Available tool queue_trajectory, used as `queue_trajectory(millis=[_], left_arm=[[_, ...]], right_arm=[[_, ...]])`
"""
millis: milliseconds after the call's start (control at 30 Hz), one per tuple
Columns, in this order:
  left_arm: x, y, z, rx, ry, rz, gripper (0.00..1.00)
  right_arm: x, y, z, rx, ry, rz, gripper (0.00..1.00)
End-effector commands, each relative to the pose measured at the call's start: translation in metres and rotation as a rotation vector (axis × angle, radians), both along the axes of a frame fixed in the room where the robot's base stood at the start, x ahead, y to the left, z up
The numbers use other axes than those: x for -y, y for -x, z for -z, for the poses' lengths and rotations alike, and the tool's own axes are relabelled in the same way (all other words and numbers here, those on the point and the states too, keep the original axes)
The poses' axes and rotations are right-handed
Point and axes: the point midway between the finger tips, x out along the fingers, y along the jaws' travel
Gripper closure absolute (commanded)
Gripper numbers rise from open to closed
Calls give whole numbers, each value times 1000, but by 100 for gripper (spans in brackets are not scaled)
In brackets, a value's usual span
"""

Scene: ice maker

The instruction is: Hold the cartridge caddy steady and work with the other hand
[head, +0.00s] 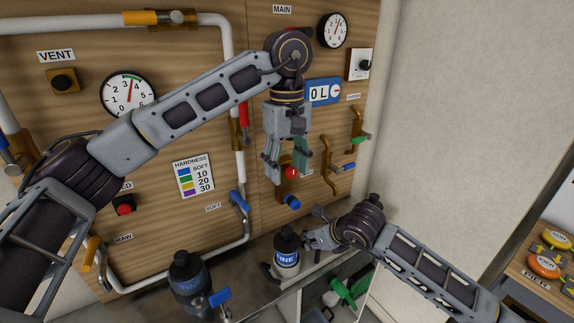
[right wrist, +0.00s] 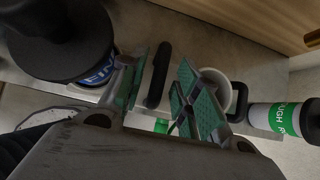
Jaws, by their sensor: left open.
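My left gripper (head: 287,170) is open and empty. It points down in front of the wooden panel, close to a red knob (head: 291,172). My right gripper (head: 312,240) is low, next to a dark-topped FINE cartridge (head: 286,254). In the right wrist view its green-padded fingers (right wrist: 165,92) stand apart. A black upright handle (right wrist: 157,75) shows between them, with no visible grip on it. The FINE cartridge (right wrist: 100,68) is left of the fingers. A white round holder (right wrist: 214,82) is partly hidden behind the right finger. I cannot clearly make out the caddy's outline.
A dark canister (head: 188,282) with a blue lever (head: 219,297) stands to the left. The panel carries pipes, valves and gauges (head: 128,95). A side table (head: 545,255) holds coloured discs.

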Motion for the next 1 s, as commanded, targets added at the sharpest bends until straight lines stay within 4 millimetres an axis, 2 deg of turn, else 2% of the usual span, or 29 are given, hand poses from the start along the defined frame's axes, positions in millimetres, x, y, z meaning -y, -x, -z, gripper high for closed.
queue_trajectory(millis=[1000], left_arm=[[0, 0, -14, 0, 0, 0, 47]], right_arm=[[19, 26, -38, 2, 1, 0, 68]])
